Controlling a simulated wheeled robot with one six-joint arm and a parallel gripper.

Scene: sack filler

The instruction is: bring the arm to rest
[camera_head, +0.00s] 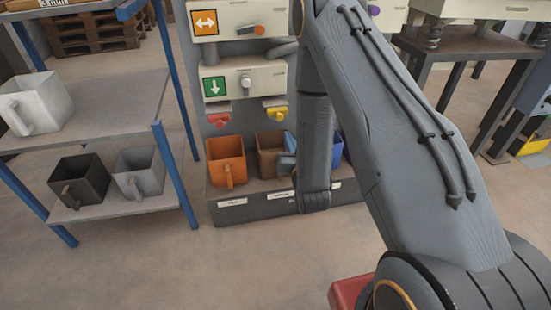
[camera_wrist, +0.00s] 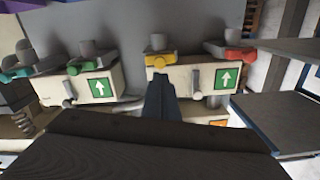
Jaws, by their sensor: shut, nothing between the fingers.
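My arm (camera_head: 400,130) rises from the lower right of the head view, bends at the top, and a dark link hangs down in front of the filler. In the wrist view my gripper (camera_wrist: 160,90) is a single dark narrow shape at the middle, with its fingers together and nothing between them. It points toward the filler's pale panels. In the head view the arm covers most of the gripper, so its gap to the bins cannot be told there.
The filler has a pale panel (camera_head: 243,82), a red outlet (camera_head: 219,120) and a yellow outlet (camera_head: 277,115). Below stand an orange scoop bin (camera_head: 226,162) and a brown one (camera_head: 270,150). A shelf (camera_head: 110,110) with several scoops is at left. Floor (camera_head: 150,270) in front is clear.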

